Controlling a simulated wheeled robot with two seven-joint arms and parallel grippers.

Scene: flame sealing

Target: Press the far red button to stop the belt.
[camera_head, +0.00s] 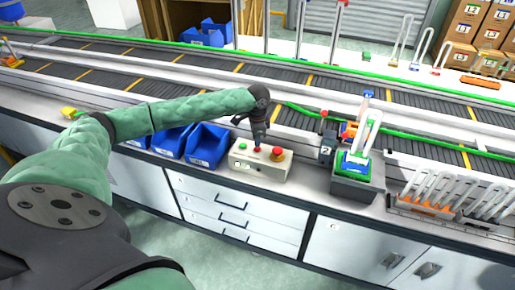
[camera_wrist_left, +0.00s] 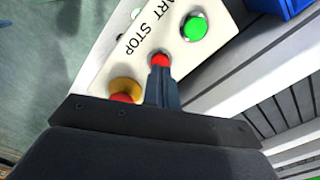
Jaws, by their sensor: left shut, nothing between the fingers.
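A cream control box (camera_head: 250,165) sits on the counter in front of the belt. In the left wrist view it carries a green button (camera_wrist_left: 194,27), a small red button (camera_wrist_left: 160,59) and a red button on a yellow base (camera_wrist_left: 125,90), with lettering ending in "START" and "STOP" beside them. My left gripper (camera_head: 258,146) points down over the box, and its shut fingertips also show in the left wrist view (camera_wrist_left: 160,72). They are at the small red button and partly cover it. I cannot tell whether they touch it. My right gripper is not in view.
Blue bins (camera_head: 207,145) stand left of the box. A dark stand (camera_head: 352,188) with a green-and-blue item and a rack (camera_head: 430,205) of white-handled tools are to the right. The conveyor belt (camera_head: 325,92) runs behind. Cardboard boxes (camera_head: 475,30) stand at the back right.

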